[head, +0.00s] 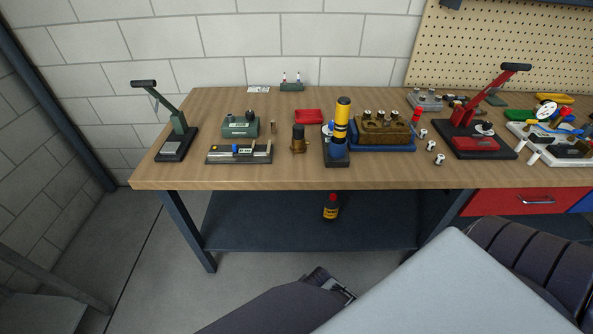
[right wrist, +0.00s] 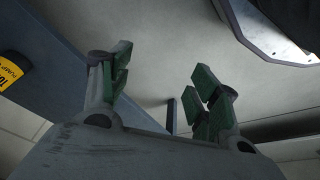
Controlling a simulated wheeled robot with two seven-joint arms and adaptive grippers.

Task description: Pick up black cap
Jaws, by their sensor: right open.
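A black cap (head: 298,130) appears to sit on top of a small brass-brown fitting standing upright near the front middle of the bench. It is small, so I cannot tell how it is seated. My left gripper (head: 338,285) is low in front of the bench, well below the cap and apart from it; its jaws are too small and dark to read. My right gripper (right wrist: 164,92) shows in the right wrist view with its green-padded fingers spread and nothing between them. The cap does not show in that view.
The wooden bench (head: 180,171) holds a yellow-and-black cylinder (head: 342,120), a brass block on a blue tray (head: 383,147), a green box (head: 240,127) and a red tray (head: 309,117). A bottle (head: 331,208) stands on the lower shelf. Bare wood lies along the front edge.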

